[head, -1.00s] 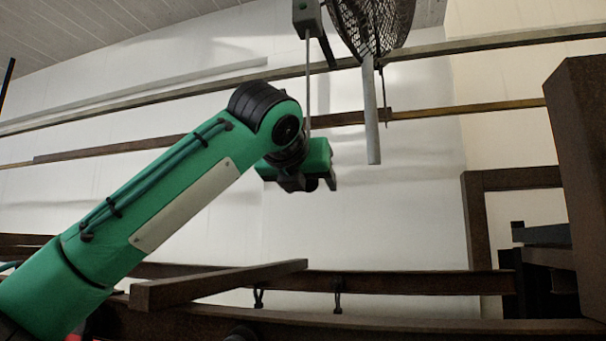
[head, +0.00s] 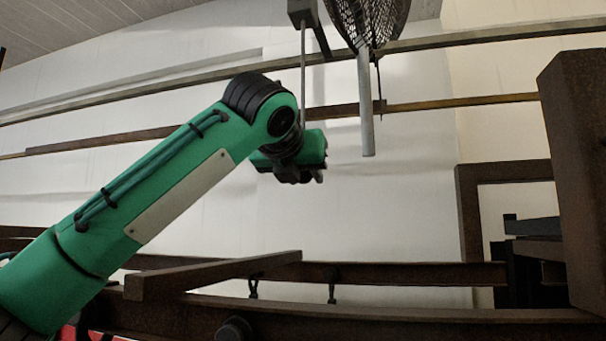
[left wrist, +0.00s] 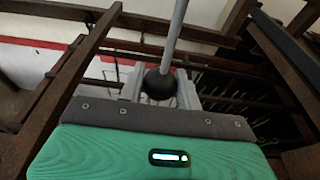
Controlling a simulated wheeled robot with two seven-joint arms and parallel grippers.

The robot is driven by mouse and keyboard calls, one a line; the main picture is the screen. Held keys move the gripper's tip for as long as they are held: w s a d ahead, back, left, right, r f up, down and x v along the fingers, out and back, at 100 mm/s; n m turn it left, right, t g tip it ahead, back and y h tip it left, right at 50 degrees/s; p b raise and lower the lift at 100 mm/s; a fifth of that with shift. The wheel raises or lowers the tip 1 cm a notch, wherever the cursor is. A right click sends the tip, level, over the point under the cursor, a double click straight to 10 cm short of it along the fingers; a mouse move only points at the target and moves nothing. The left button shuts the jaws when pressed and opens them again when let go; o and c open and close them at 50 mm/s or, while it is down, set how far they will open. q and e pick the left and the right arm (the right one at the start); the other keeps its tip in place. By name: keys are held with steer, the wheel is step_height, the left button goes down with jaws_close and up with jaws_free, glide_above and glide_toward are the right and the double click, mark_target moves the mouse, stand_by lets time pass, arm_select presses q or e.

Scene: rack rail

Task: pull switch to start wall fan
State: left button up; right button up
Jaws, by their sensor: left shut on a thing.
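The wall fan (head: 368,20), with a dark mesh guard, is at the top of the head view, partly cut off. A switch box (head: 303,11) hangs left of it. A thin straight pull rod (head: 303,70) runs down from the box behind my left wrist. In the left wrist view the pull rod (left wrist: 177,35) ends in a dark round knob (left wrist: 160,84). My left gripper (left wrist: 160,92) is shut on this knob, one finger on each side. In the head view the left gripper (head: 300,176) is small, with its fingertips partly hidden. My right gripper is not in view.
A grey tube (head: 366,105) hangs below the fan, right of my gripper. Two long rails (head: 440,103) cross the wall. Rusty beams (head: 400,275) run below my arm. A large rusty post (head: 575,180) stands at the right.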

arm_select(q)
steer(key=shift+f, duration=0.1)
steer(key=shift+f+b, duration=0.4)
steer(key=shift+f, duration=0.6)
steer(key=shift+r+p, duration=0.4)
steer(key=shift+r, duration=0.65)
steer(key=o, duration=1.1)
steer(key=shift+c, duration=0.2)
